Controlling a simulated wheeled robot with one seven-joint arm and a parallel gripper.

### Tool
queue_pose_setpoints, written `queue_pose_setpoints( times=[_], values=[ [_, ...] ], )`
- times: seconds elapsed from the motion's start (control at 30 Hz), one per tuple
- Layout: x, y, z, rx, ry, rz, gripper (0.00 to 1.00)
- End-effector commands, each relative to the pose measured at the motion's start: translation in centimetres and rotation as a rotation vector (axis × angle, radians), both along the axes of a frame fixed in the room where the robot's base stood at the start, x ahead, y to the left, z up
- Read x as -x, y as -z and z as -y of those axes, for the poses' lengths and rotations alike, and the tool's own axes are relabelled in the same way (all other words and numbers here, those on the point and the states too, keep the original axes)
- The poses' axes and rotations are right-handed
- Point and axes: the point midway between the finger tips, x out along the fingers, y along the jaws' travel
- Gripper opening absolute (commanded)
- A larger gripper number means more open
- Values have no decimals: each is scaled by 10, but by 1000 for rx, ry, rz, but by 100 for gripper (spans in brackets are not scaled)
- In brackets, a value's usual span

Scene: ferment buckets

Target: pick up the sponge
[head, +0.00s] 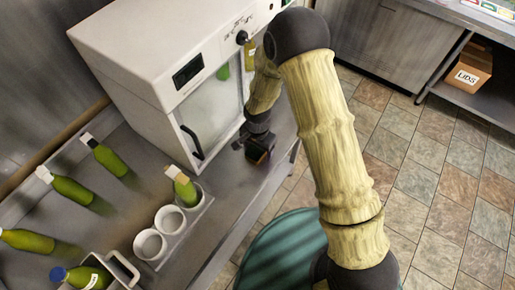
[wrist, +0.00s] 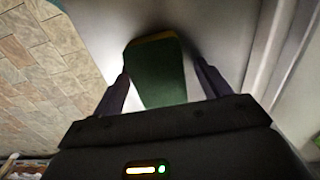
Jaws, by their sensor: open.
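The sponge (wrist: 157,75) is green with a yellow strip at its far edge. In the wrist view it lies on the grey metal counter, between the two fingers of my gripper (wrist: 160,85). The fingers are apart, with a gap to the sponge on each side. In the head view my gripper (head: 259,155) is low over the counter, in front of the white machine. The sponge is hard to make out there, mostly covered by my gripper.
A white machine (head: 145,50) with a glass door stands close behind my gripper. Green bottles (head: 108,160) and a holder with white cups (head: 171,220) are at the left. The counter edge (head: 228,225) is near. A teal round bucket (head: 280,250) stands below on the tiled floor.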

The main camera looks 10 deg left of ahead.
Motion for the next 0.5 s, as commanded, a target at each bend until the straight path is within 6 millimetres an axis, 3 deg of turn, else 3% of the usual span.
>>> queue_pose_setpoints(
  times=[0.4, 0.5],
  values=[
    [0, 0, 0, 0, 0, 0, 76],
    [0, 0, 0, 1, 0, 0, 59]
  ],
)
